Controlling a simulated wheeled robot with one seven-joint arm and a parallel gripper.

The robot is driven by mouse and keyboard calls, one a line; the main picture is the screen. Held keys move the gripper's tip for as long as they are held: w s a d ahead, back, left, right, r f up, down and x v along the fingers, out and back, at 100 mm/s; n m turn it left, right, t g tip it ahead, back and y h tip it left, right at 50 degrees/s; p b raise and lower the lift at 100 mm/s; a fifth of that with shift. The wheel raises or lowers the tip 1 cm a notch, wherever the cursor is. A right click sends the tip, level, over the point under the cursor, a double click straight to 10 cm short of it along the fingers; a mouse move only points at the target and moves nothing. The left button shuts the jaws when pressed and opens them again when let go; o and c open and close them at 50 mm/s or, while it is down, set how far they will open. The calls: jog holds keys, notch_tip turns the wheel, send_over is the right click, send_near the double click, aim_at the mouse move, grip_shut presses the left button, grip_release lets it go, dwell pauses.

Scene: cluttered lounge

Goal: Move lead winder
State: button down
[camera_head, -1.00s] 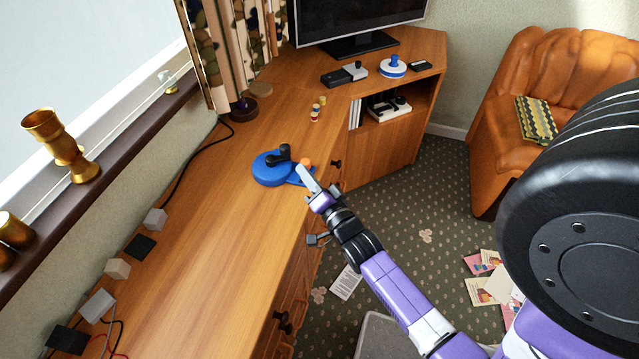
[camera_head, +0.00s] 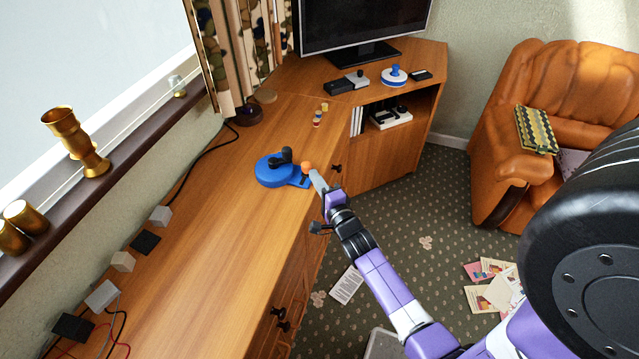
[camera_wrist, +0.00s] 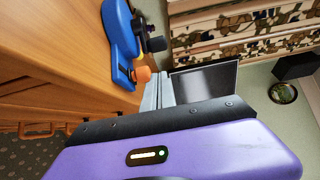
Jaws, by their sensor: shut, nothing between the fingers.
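The lead winder (camera_head: 272,172) is a blue round body with a black crank on top and an orange knob on a flat blue extension to its right. It sits on the wooden counter near the front edge. It also shows in the wrist view (camera_wrist: 121,42), with the orange knob close beside my fingers. My gripper (camera_head: 316,179) is at the counter's edge, just right of the orange knob. Its fingers are together and empty in the wrist view (camera_wrist: 158,90). Whether they touch the knob I cannot tell.
Small coloured figures (camera_head: 318,117) stand farther back on the counter. A blue-and-white round item (camera_head: 394,76) lies by the television (camera_head: 362,25). Plug adapters (camera_head: 102,294) and cables line the left side. The counter in front of the winder is clear. An orange armchair (camera_head: 520,170) stands right.

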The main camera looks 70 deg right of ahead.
aim_at(291, 157)
jog(key=x, duration=0.5)
jog(key=shift+r, duration=0.15)
jog(key=shift+w, duration=1.1)
jog(key=shift+w+a, duration=0.1)
jog(key=shift+w, duration=0.8)
jog(key=shift+w, duration=0.1)
